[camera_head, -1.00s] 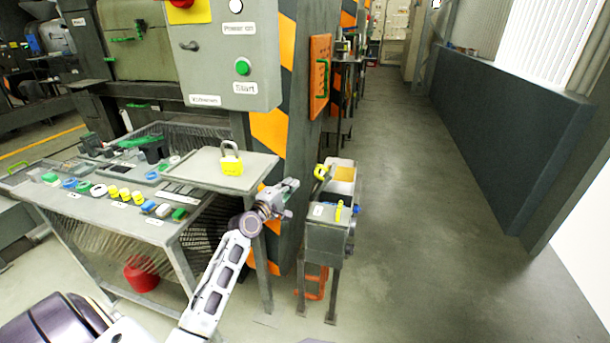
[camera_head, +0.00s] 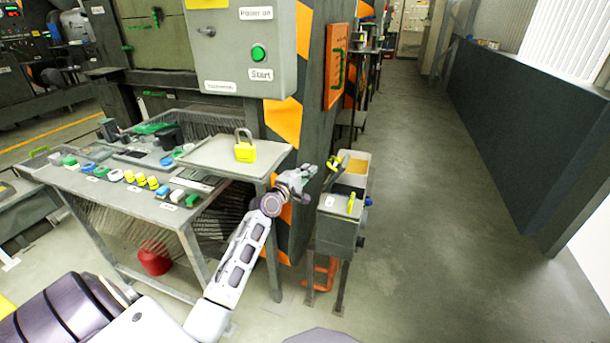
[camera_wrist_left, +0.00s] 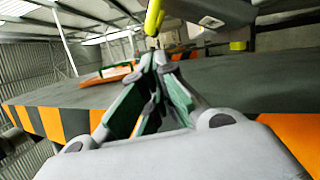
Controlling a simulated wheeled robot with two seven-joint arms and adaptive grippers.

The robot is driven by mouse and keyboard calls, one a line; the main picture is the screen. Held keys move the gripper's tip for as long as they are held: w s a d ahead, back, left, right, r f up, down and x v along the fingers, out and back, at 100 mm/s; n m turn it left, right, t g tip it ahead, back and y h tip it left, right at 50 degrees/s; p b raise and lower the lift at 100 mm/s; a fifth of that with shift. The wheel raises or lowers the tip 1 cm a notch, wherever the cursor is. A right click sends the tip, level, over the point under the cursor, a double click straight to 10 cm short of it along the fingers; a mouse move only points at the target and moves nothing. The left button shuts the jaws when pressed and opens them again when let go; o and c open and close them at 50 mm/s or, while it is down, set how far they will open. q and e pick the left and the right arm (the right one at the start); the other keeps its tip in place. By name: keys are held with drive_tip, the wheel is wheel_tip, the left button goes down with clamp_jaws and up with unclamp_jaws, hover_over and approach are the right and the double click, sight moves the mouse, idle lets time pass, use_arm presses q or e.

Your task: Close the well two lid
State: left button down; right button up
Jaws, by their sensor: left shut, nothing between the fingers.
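A grey metal box on legs (camera_head: 336,229) stands right of the striped pillar. Its rear well is open and shows a yellow-orange inside (camera_head: 356,166); its raised lid has a yellow handle (camera_head: 335,162). Its front well is covered by a flat grey lid with a yellow handle (camera_head: 351,204). Labels are too small to read. My left gripper (camera_head: 311,171) is shut and empty, just left of the raised lid. In the left wrist view the closed fingertips (camera_wrist_left: 159,58) are just below a yellow handle (camera_wrist_left: 153,18); contact cannot be told. My right gripper is not in view.
A table with coloured buttons (camera_head: 120,185) and a tray holding a yellow padlock (camera_head: 245,152) stands at left. A control cabinet (camera_head: 240,50) hangs on the striped pillar (camera_head: 285,122). The aisle floor (camera_head: 430,200) at right is clear.

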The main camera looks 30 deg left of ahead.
use_arm(q)
drive_tip(key=w+b, duration=0.1)
drive_tip(key=w, duration=0.5)
drive_tip(key=shift+w+b, duration=0.25)
drive_tip(key=shift+b, duration=0.1)
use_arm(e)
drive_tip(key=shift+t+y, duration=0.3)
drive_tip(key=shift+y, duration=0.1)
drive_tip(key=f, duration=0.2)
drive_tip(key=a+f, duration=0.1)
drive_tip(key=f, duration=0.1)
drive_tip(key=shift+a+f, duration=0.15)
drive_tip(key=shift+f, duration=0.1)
use_arm(q)
drive_tip(key=shift+d+r, duration=0.1)
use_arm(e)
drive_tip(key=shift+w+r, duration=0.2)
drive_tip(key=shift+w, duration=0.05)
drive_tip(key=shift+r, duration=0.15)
use_arm(q)
drive_tip(key=shift+d+r+p, duration=0.1)
drive_tip(key=shift+d+p, duration=0.2)
drive_tip(key=shift+p, duration=0.35)
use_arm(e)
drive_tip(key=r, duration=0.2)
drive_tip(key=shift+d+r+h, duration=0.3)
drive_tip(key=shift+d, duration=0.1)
use_arm(q)
drive_tip(key=shift+m, duration=0.3)
